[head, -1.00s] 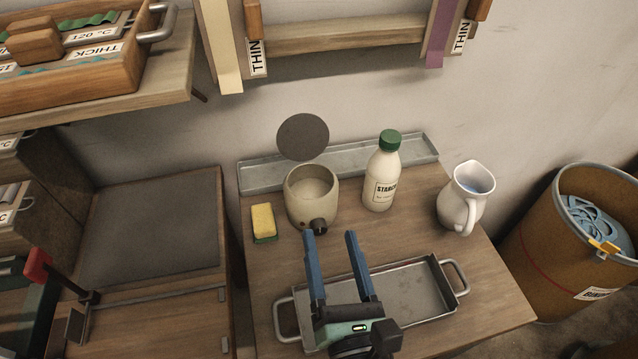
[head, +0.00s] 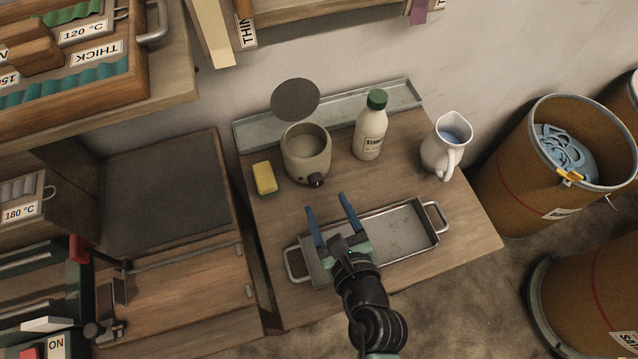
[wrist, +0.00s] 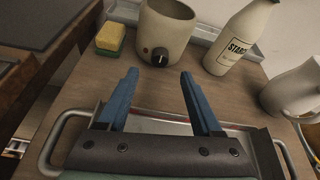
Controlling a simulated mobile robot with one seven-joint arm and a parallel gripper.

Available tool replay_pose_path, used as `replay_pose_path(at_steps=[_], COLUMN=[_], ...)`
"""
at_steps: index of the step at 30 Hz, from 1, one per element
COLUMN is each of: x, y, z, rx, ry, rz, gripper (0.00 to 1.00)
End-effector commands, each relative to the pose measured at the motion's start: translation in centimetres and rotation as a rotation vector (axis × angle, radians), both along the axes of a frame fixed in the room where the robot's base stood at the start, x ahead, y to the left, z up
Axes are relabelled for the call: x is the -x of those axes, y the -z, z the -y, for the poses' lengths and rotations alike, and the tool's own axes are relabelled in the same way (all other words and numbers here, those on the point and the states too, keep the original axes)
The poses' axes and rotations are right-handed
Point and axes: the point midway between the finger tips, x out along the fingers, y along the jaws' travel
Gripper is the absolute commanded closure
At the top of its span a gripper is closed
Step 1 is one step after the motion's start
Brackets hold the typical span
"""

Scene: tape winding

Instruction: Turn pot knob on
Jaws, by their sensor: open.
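The pot (head: 308,150) is a beige round vessel on the wooden table, with its dark round lid (head: 295,100) raised behind it. Its black knob (head: 316,180) sits low on the front; in the wrist view the knob (wrist: 160,57) shows a pale upright mark and a small reddish dot on the pot beside it. My gripper (head: 329,207) is open and empty, its two blue fingers pointing toward the pot. In the wrist view the gripper (wrist: 160,80) has the knob ahead, roughly between the fingertips and apart from them.
A metal tray (head: 427,247) with handles lies under my gripper. A yellow-green sponge (head: 265,178) is left of the pot. A starch bottle (head: 370,128) and white jug (head: 445,148) stand to the right. Barrels (head: 510,165) stand beyond the table's right edge.

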Motion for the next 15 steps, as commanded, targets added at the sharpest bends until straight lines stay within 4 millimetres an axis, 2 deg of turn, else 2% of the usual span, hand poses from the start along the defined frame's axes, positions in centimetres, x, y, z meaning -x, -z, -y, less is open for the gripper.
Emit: replay_pose_path(at_steps=[1,6,15], x=[-1.0,-3.4,-5.7], y=[0.3,1.4,2.4], z=[-0.3,-1.1,-1.6], rx=[-0.002,-0.001,0.000], ry=[0.000,-0.001,0.000], rz=[0.002,0.002,0.001], gripper=[0.33,0.33,0.33])
